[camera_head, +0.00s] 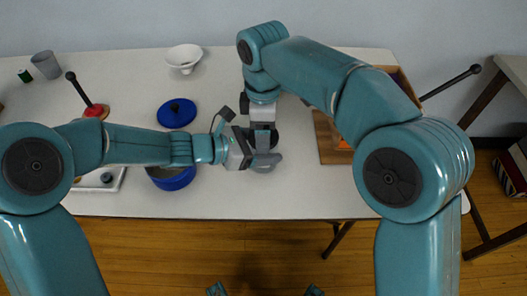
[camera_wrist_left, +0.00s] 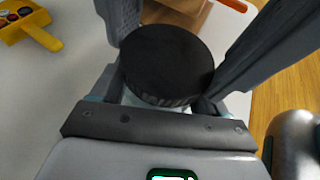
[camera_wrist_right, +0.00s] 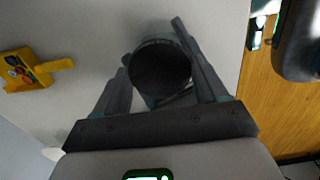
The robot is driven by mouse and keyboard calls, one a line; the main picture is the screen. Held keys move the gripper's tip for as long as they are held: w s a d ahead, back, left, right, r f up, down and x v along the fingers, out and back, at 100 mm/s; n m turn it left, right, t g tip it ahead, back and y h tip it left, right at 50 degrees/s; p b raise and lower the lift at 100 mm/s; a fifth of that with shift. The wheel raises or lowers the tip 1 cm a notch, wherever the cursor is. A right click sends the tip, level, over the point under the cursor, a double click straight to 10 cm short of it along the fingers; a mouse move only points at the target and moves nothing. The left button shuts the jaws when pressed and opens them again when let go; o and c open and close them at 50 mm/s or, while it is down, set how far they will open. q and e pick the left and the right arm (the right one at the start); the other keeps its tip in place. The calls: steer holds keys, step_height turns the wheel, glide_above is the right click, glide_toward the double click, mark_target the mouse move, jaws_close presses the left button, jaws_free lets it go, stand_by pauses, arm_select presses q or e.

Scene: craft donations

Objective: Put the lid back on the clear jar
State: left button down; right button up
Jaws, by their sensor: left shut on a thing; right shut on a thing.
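The round black lid (camera_wrist_left: 168,64) is between the fingers in the left wrist view, with a little of the clear jar (camera_wrist_left: 130,99) below its rim. I cannot tell whether the lid is fully seated. The black lid (camera_wrist_right: 160,68) also lies between the fingers in the right wrist view. My left gripper (camera_head: 250,150) comes in from the left and is shut on the jar, which is mostly hidden. My right gripper (camera_head: 265,145) points down at the same spot and is shut on the lid. The two grippers overlap in the head view.
A blue pot (camera_head: 172,180) is close left of the grippers, partly under my left arm. Its blue lid (camera_head: 177,113) lies behind it. A white bowl (camera_head: 184,57) stands at the back. The table's front edge is near.

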steer(key=o, duration=1.2)
step_height(320, 180, up, 12)
steer(key=shift+r, duration=0.1)
arm_select(q)
jaws_free()
